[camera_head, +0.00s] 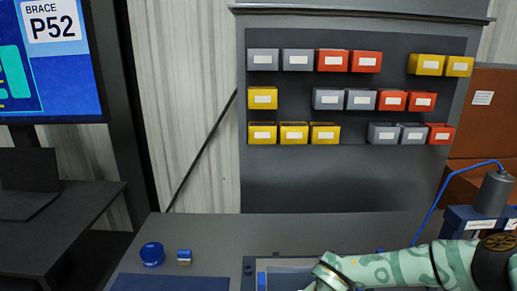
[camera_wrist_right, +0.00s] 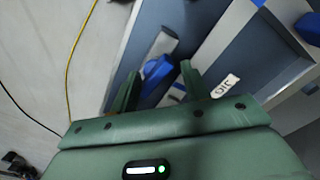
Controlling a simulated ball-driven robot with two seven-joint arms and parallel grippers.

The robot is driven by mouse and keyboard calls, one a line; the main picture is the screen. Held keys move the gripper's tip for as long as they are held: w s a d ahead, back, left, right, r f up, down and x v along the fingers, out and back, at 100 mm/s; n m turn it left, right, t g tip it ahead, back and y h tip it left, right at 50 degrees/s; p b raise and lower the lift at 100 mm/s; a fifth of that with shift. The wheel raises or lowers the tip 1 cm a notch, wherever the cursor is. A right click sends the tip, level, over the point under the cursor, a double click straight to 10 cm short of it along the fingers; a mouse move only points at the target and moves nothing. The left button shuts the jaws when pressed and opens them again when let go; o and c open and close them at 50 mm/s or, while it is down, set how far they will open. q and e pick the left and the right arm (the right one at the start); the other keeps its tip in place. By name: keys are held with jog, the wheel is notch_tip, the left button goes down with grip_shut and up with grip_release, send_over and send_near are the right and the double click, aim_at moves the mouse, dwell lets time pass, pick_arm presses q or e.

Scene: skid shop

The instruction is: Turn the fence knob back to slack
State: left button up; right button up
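My right gripper (camera_wrist_right: 162,86) shows in the right wrist view with its two green fingers spread apart. A blue part (camera_wrist_right: 157,72) with a grey bar beside it lies between and beyond the fingertips. It may be the fence knob, but I cannot tell for sure, nor whether the fingers touch it. A grey-blue fixture with a white "JIG" label (camera_wrist_right: 226,86) lies just right of the fingers. In the head view my right arm reaches in from the right over the fixture (camera_head: 248,281) at the bottom edge. Its gripper is cut off there. My left gripper is not in view.
A blue round container (camera_head: 152,254) and a small blue-and-tan piece (camera_head: 184,257) stand on the bench, left of the fixture. A blue mat (camera_head: 172,284) lies in front. Bins (camera_head: 263,98) hang on the back panel. A grey cylinder (camera_head: 493,194) with a blue hose stands right.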

jog(key=shift+w+d+r, duration=0.25)
jog(key=shift+w+d, duration=0.05)
jog(key=shift+w, duration=0.2)
notch_tip(320, 180, up, 7)
jog(key=p, duration=0.6)
jog(key=shift+s+r, duration=0.15)
jog(key=shift+a, duration=0.1)
